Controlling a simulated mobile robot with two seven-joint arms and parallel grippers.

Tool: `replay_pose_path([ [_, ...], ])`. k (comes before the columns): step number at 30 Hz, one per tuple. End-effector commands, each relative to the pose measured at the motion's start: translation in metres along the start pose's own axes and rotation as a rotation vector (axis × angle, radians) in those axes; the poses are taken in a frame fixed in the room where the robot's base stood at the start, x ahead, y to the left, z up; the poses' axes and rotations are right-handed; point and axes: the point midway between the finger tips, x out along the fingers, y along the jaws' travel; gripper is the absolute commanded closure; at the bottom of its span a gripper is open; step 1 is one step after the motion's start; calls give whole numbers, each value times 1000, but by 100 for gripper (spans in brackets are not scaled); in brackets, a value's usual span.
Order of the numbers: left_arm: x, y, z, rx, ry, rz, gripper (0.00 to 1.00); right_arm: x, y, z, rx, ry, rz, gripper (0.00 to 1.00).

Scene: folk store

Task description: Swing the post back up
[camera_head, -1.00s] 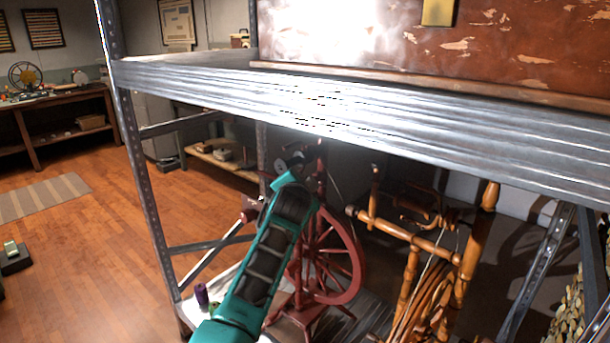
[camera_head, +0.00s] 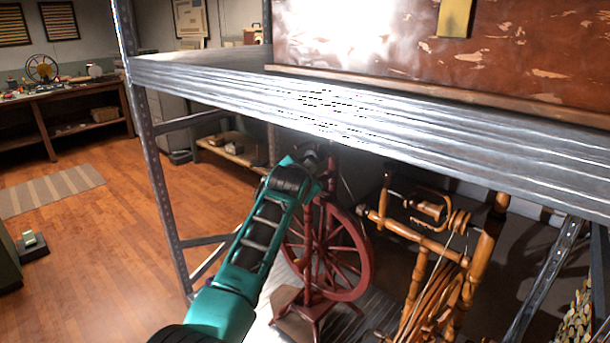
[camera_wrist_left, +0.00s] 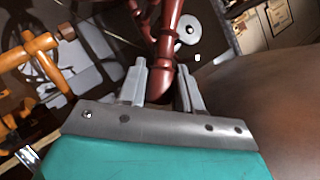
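A dark red spinning wheel (camera_head: 352,291) stands on the lower shelf in the head view, with red posts rising at its left side. My left arm reaches in from the bottom, and its gripper end (camera_head: 314,160) is at the top of these posts, partly hidden. In the left wrist view, the left gripper (camera_wrist_left: 161,78) has its two grey fingers apart. A red turned post (camera_wrist_left: 166,48) has its rounded end between them, with narrow gaps seeming to show on both sides. My right gripper is in neither view.
A metal shelf beam (camera_head: 360,112) crosses just above my left arm. An orange wooden spinning wheel (camera_head: 418,237) stands close on the right. A rack upright (camera_head: 157,190) is at left, with open wooden floor (camera_head: 105,245) beyond it.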

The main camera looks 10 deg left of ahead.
Motion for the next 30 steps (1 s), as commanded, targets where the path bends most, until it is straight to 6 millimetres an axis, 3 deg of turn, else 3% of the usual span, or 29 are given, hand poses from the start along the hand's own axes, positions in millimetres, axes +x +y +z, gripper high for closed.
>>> replay_pose_path([
  [6, 0, 0, 0, 1, -1, 0, 46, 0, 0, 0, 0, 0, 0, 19],
  [17, -4, 0, 0, 0, 1, -1, 46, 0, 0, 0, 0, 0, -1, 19],
  [30, -55, 0, 1, 0, 1, 0, 46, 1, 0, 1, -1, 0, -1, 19],
])
